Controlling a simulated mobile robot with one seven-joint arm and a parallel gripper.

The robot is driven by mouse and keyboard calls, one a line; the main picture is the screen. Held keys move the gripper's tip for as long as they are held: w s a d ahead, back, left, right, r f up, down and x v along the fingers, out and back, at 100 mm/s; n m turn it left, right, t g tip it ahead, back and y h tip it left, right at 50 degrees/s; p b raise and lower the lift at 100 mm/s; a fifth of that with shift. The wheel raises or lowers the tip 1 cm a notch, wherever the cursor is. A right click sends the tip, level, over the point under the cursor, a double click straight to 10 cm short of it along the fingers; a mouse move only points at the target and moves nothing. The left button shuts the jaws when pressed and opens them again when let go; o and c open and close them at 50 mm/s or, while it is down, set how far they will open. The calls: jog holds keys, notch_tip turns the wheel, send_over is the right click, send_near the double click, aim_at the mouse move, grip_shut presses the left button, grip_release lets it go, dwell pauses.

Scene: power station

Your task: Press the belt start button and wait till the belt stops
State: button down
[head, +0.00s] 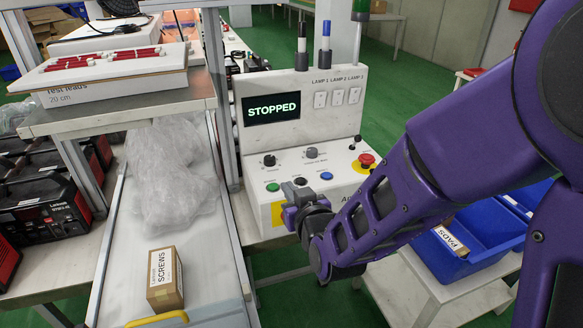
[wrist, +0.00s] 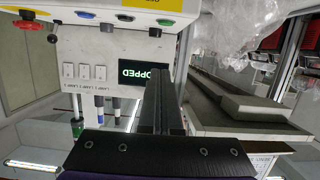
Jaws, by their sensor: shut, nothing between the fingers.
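The white control box (head: 258,155) stands beside the belt (head: 205,240). Its screen (head: 271,108) reads "STOPPED"; it also shows, partly covered and upside down, in the wrist view (wrist: 158,72). Along the front of the box are a green button (head: 272,187), a black button (head: 300,181) and a blue button (head: 326,175). Their labels are too small to read. My gripper (head: 292,192) is shut and empty, low over the front of the box near the green and black buttons. In the wrist view my gripper fingers (wrist: 161,80) are together; I cannot tell whether they touch anything.
A red emergency button (head: 366,160), knobs and switches share the panel. A screws carton (head: 165,279) and clear plastic wrap (head: 168,175) lie on the belt. A shelf with test leads (head: 115,75) overhangs it. Blue bins (head: 470,235) stand at right.

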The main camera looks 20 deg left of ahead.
jog(key=shift+s+a+r, duration=0.1)
jog(key=shift+s+a, duration=0.05)
send_over(276, 194)
notch_tip(276, 194, down, 2)
jog(key=shift+s+f, duration=0.15)
jog(key=shift+f, duration=0.05)
notch_tip(276, 194, down, 3)
jog(key=shift+f, duration=0.55)
